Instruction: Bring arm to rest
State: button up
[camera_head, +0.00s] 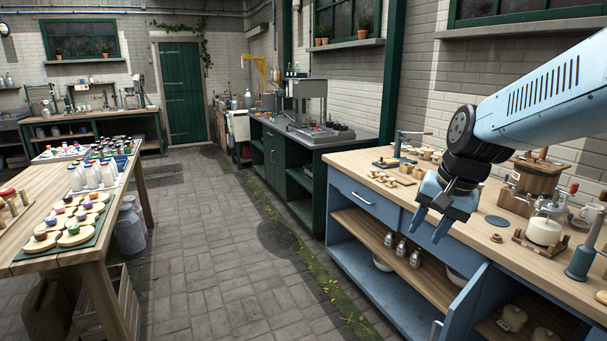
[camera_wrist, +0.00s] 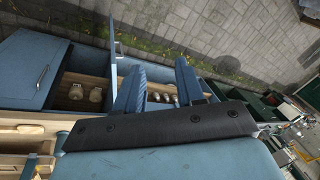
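My arm reaches in from the right of the head view, above the blue counter (camera_head: 352,190). My gripper (camera_head: 428,227) hangs at the counter's front edge with its two blue fingers pointing down. The fingers are apart and nothing shows between them. In the wrist view my gripper (camera_wrist: 160,80) also shows two spread fingers, with the counter's lower shelf and the paved floor beyond them.
On the counter stand a wooden churn (camera_head: 535,178), a glass jar (camera_head: 544,230) and small wooden pieces (camera_head: 392,178). A blue cabinet door (camera_head: 462,308) stands open below. A table (camera_head: 95,262) with bottles is at left. The paved aisle (camera_head: 215,240) between is clear.

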jog(key=s+r+n+t+h, duration=0.2)
jog(key=s+r+n, duration=0.2)
jog(key=s, duration=0.6)
jog(key=shift+s+a+r+n+t, duration=0.15)
jog(key=shift+a+r+n+t, duration=0.25)
jog(key=shift+n, duration=0.4)
